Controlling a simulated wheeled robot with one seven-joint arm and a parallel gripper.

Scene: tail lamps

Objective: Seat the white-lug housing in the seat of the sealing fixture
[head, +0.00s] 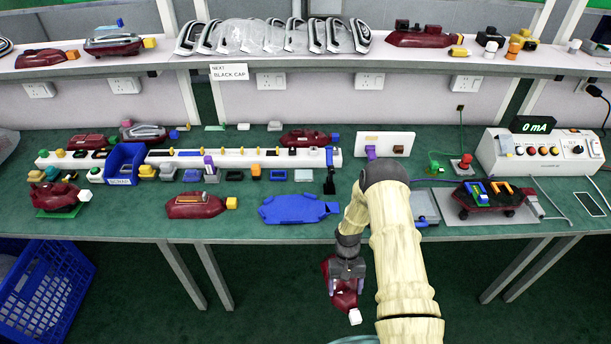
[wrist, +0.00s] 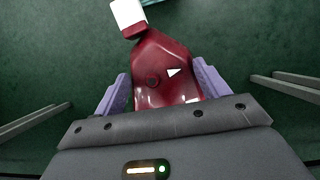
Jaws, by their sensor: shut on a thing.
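My gripper (head: 346,284) is shut on a dark red housing (head: 345,300) with a white lug (head: 355,316) and holds it in front of the bench, over the floor. In the wrist view the purple fingers (wrist: 160,90) grip the sides of the housing (wrist: 158,62), and its white lug (wrist: 127,14) points away from the gripper. A blue housing-shaped plate (head: 297,209) lies empty near the bench's front edge. A dark red fixture with blue and yellow parts (head: 487,195) stands at the right. I cannot tell which is the sealing fixture.
Another red housing with a white lug (head: 58,197) sits on a green plate at the left. A yellow-lug housing (head: 198,206) lies left of the blue plate. A white rail (head: 240,158), a blue bin (head: 124,163) and a meter box (head: 541,153) stand behind.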

